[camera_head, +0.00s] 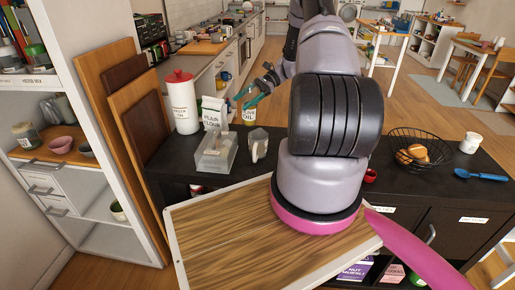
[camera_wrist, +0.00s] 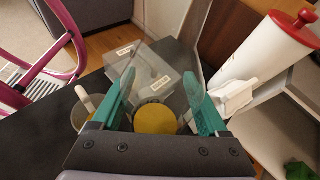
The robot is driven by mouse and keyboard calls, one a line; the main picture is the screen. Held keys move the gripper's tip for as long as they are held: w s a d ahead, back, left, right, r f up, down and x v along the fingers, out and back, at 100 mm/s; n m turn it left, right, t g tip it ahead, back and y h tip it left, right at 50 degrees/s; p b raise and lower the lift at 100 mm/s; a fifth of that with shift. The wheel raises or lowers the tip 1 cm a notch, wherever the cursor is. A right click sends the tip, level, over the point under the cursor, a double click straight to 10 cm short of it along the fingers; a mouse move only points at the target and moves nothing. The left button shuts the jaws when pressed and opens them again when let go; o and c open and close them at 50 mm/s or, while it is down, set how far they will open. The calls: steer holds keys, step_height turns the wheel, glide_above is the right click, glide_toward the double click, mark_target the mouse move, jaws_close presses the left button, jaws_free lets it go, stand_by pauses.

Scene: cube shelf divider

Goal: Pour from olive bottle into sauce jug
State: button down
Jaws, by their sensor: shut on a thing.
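The olive bottle (camera_head: 249,110) shows in the head view as a small pale label reading oil, just below my gripper (camera_head: 255,91). In the wrist view a round yellow part of the bottle (camera_wrist: 155,120) sits between the teal fingers of my gripper (camera_wrist: 160,95), which is shut on it. The bottle looks roughly upright, above and slightly left of the sauce jug. The sauce jug (camera_head: 258,147) is a small grey vessel standing on the dark counter. In the wrist view the jug (camera_wrist: 84,113) is left of the fingers, partly hidden by my gripper.
A clear lidded box (camera_head: 216,152), a white carton (camera_head: 214,112) and a white canister with red lid (camera_head: 182,102) stand left of the jug. A wire basket (camera_head: 420,150) with brown round items and a blue spoon (camera_head: 481,175) lie to the right. A wooden board (camera_head: 245,245) is in front.

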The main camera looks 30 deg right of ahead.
mark_target(244, 93)
steer(key=r, duration=0.3)
steer(key=shift+s+r+m, duration=0.2)
steer(key=shift+s+m, duration=0.05)
steer(key=shift+m, duration=0.05)
steer(key=shift+s+a+m+g, duration=0.1)
steer(key=shift+s+m+g, duration=0.15)
steer(key=shift+m+g, duration=0.05)
steer(key=w+r, duration=0.4)
steer(key=w, duration=0.2)
steer(key=shift+d, duration=0.4)
steer(key=s+a+f+m+t+h, duration=0.2)
steer(key=s+a+f+m+t, duration=0.2)
steer(key=a+m+t, duration=0.4)
steer(key=shift+s+a+m+t, duration=0.3)
steer(key=shift+m+t, duration=0.1)
steer(key=shift+t, duration=0.4)
